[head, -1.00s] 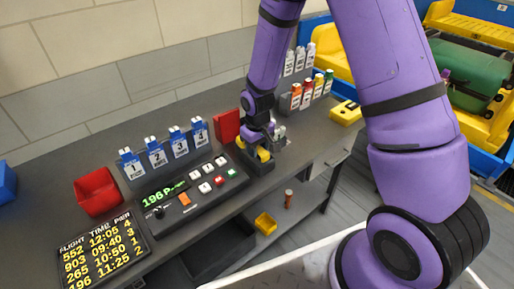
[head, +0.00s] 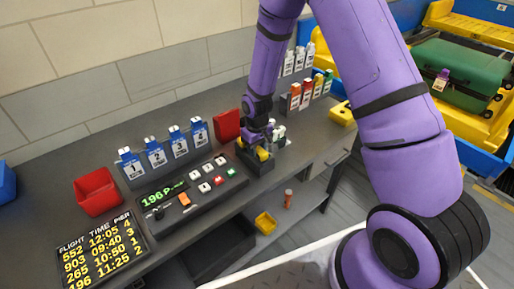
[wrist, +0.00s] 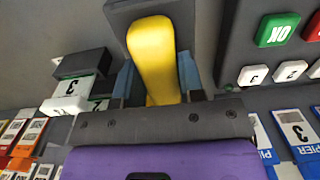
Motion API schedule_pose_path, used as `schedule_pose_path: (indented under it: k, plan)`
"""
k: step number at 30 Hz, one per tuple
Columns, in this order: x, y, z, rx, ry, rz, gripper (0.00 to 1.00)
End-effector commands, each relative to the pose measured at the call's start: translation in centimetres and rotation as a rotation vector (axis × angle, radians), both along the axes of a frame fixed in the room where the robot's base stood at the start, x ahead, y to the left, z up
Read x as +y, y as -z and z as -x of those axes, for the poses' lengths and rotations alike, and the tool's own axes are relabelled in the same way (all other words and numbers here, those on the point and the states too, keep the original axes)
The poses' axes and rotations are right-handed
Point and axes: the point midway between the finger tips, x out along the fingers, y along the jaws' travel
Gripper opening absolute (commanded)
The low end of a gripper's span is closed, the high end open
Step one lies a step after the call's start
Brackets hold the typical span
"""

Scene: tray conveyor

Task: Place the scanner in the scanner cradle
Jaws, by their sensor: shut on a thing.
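The yellow scanner (wrist: 152,50) is between the blue-grey fingers of my gripper (wrist: 157,85), which is shut on it. In the head view, the scanner (head: 263,154) shows as a small yellow patch below my gripper (head: 264,146). It is at the dark scanner cradle (head: 258,168), right of the button console. In the wrist view, the scanner's far end overlaps the dark cradle block (wrist: 128,12). My gripper hides part of the scanner, and I cannot tell how deep it sits.
The button console (head: 190,190) is left of the cradle, and a red holder (head: 227,125) is behind it. A green suitcase (head: 455,72) lies in a yellow tray on the conveyor at right.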

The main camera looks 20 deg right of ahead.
Motion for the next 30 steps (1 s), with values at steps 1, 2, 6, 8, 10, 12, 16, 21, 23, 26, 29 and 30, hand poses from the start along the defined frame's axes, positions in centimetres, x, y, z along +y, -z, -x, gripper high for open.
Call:
schedule_pose_path:
  k: [1,2,6,8,10,12,16,21,23,26,29,30]
  plan:
    - [0.0,0.1,0.0,0.000,0.000,0.000,0.05]
    - [0.0,0.2,0.0,0.001,0.000,0.000,0.05]
    - [0.0,0.2,0.0,0.001,0.000,0.000,0.61]
    - [0.0,0.2,0.0,0.001,0.000,0.000,0.61]
    - [0.0,0.2,0.0,0.001,0.000,0.000,0.61]
    - [0.0,0.2,0.0,0.001,0.000,0.000,0.61]
    - [0.0,-0.2,0.0,-0.001,0.000,0.000,0.61]
    - [0.0,-2.2,-0.1,-0.004,0.001,0.000,0.61]
    - [0.0,-3.3,-0.1,-0.003,0.001,0.000,0.61]
    - [0.0,-5.4,-0.1,-0.005,0.001,-0.001,0.61]
    - [0.0,-7.3,-0.1,-0.004,0.000,0.000,0.61]
    - [0.0,-8.0,-0.1,-0.004,0.000,0.000,0.61]
